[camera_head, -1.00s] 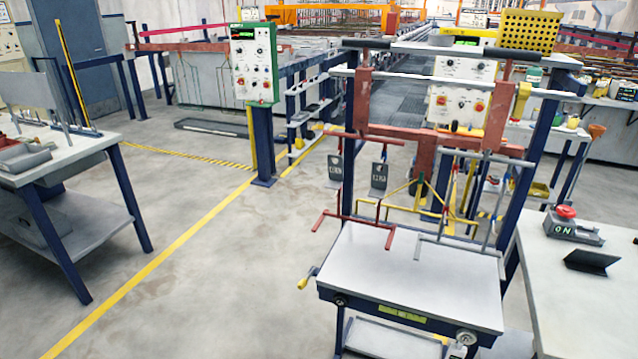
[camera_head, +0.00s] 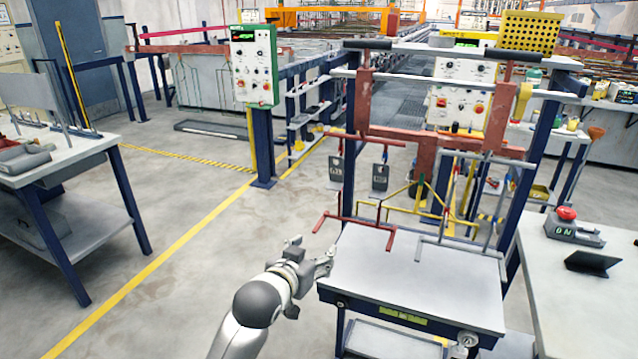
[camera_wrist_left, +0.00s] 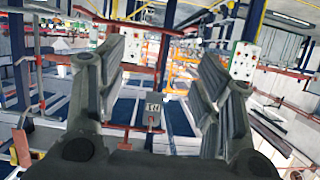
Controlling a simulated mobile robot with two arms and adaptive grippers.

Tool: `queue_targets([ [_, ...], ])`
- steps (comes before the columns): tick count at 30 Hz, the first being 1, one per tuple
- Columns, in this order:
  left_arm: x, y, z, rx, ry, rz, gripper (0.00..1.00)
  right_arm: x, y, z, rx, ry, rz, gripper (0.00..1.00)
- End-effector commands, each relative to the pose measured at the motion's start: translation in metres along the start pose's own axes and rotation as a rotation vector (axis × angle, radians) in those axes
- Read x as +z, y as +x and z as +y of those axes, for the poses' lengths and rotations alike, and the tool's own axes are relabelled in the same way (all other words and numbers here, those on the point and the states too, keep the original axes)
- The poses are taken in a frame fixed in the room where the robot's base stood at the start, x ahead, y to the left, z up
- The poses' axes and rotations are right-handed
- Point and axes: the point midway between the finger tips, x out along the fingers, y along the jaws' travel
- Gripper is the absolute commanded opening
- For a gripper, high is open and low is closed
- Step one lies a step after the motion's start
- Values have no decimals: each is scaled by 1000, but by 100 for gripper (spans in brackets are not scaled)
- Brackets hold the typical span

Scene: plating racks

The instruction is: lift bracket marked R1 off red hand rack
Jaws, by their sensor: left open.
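The red hand rack (camera_head: 355,223) hangs in the frame above the grey work table, with red bars at top and bottom. Two dark grey bracket plates hang at its upper bar, a left bracket (camera_head: 336,168) and a right bracket (camera_head: 380,177). Their markings are too small to read surely, so I cannot tell which is R1. My left gripper (camera_head: 325,262) is at the table's left edge, below the brackets and apart from them. In the left wrist view its fingers (camera_wrist_left: 160,95) are open and empty, with one marked bracket plate (camera_wrist_left: 153,110) in the distance between them.
The grey table (camera_head: 420,282) stands under the rack frame. A yellow hand rack (camera_head: 432,200) hangs to the right of the red one. A blue post with a control box (camera_head: 254,65) stands behind left. A side table with a red button (camera_head: 566,213) is at right.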

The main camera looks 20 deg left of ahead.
Motion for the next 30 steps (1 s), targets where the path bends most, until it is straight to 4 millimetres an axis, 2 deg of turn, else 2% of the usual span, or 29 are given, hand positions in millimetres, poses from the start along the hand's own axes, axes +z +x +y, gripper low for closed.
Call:
queue_targets([
  [1,-34,10,-5,-4,-7,75,61,0,0,1,2,0,-1,40],
  [3,-72,18,-9,-6,-16,162,61,1,0,3,4,-1,-1,40],
  [6,-114,24,-14,-7,-27,255,61,1,0,6,7,-1,-2,40],
  [9,-139,26,-17,-6,-34,311,61,1,0,8,9,-1,-2,40],
  [12,-150,28,-18,-6,-37,335,61,2,-1,9,11,0,-2,40],
  [17,-157,39,-19,-6,-37,338,61,1,-4,10,12,0,-2,40],
  [30,-177,96,-19,-5,-37,336,61,-1,-18,10,11,0,-1,40],
])
